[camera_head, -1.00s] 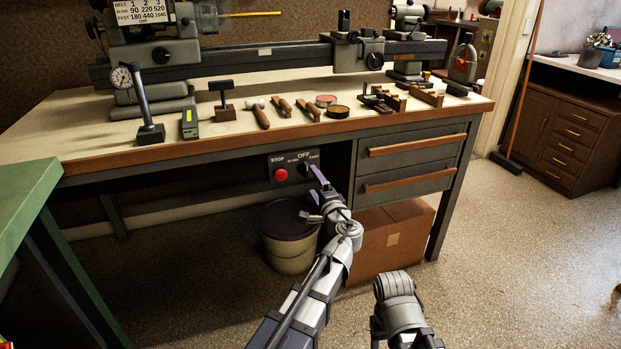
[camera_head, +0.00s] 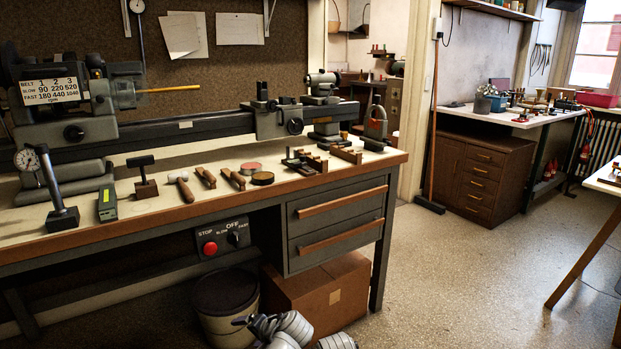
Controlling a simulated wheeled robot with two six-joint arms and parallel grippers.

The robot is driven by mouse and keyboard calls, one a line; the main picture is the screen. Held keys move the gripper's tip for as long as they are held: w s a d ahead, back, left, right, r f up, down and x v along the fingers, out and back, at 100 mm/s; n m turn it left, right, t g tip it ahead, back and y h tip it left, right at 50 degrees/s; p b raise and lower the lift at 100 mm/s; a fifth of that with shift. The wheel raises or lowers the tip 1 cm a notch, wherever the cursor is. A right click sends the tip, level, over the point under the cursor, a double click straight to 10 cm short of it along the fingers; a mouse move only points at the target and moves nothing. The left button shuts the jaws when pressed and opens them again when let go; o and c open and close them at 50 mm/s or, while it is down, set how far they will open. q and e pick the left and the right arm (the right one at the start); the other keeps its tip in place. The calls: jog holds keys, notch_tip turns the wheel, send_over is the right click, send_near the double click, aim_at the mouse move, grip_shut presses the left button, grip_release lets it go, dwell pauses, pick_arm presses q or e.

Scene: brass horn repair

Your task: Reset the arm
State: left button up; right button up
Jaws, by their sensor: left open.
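My left gripper (camera_head: 243,322) is at the bottom edge, low in front of the bucket and the cardboard box. It is small and partly cut off, with its jaws open and nothing seen between them. It is apart from the switch panel (camera_head: 222,240), which is on the bench front above it. The panel has a red stop button (camera_head: 210,248) and a dark rotary knob (camera_head: 237,238) under the word OFF. A rounded pale part of my other arm shows at the bottom edge; its gripper is out of the picture.
The lathe (camera_head: 210,128) stands on the workbench (camera_head: 330,178), with several hand tools along its front. A lidded bucket (camera_head: 226,300) and a cardboard box (camera_head: 318,290) stand beneath. The floor (camera_head: 470,270) to the right is clear, up to a brown cabinet (camera_head: 480,175) and a table leg.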

pick_arm(q)
jog(key=s+d+f+n+g+h+p, duration=0.1)
jog(key=s+d+f+g+h, duration=0.2)
jog(key=s+d, duration=0.35)
jog(key=s+d+f+g+h+p, duration=0.1)
jog(key=s+d+f+g+h, duration=0.2)
jog(key=s, duration=0.7)
notch_tip(320, 180, up, 37)
jog(key=d+p, duration=0.1)
jog(key=p, duration=3.5)
jog(key=shift+d+g, duration=0.2)
jog(key=shift+g, duration=0.2)
jog(key=shift+f, duration=0.1)
